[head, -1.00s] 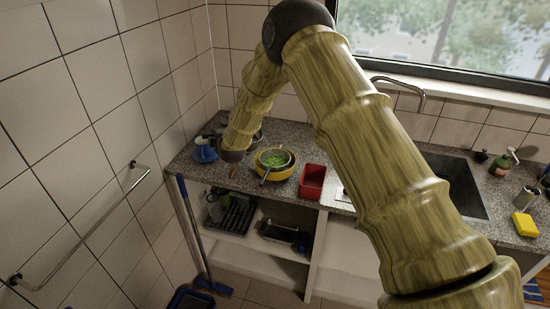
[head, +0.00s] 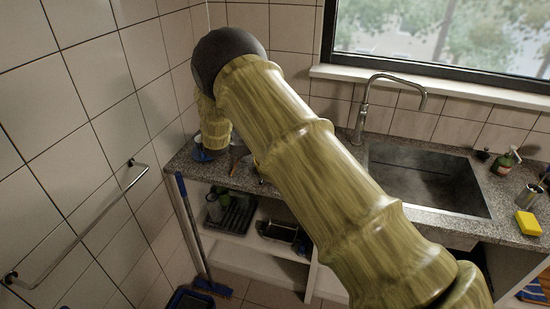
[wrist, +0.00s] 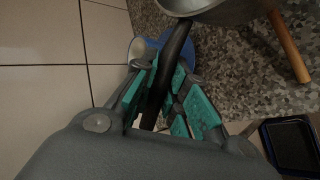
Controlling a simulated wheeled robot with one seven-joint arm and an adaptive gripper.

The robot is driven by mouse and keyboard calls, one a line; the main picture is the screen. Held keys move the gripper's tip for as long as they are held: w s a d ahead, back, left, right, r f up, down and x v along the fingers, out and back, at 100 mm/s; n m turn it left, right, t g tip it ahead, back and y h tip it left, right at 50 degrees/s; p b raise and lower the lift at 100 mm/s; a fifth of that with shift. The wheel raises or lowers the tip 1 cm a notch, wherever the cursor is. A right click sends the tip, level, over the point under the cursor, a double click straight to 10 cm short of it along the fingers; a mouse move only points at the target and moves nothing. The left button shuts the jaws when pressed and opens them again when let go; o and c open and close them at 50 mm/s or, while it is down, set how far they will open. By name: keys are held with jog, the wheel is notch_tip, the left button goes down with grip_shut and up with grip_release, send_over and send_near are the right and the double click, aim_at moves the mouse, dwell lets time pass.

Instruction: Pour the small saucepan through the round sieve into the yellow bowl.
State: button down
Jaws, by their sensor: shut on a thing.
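In the wrist view my gripper (wrist: 168,95) is shut on a long black handle (wrist: 177,60). The handle runs up to a grey metal pan (wrist: 225,10) at the top edge, which I take to be the small saucepan. Only the lower part of the pan shows, so its contents are out of sight. In the head view my own arm hides the gripper, the pan, the round sieve and nearly all of the yellow bowl.
A wooden handle (wrist: 290,48) lies right of the pan. The sink (head: 430,180), yellow sponge (head: 527,223) and soap bottle (head: 503,163) are at the right.

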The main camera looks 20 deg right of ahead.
dwell(0.4)
jog(key=w+a+r+b, duration=0.1)
jog(key=w+a+r, duration=0.2)
jog(key=w+r, duration=0.1)
jog(key=shift+a+r+b, duration=0.15)
jog(key=shift+r+b, duration=0.25)
jog(key=shift+r, duration=0.15)
jog(key=shift+s, duration=0.1)
dwell(0.8)
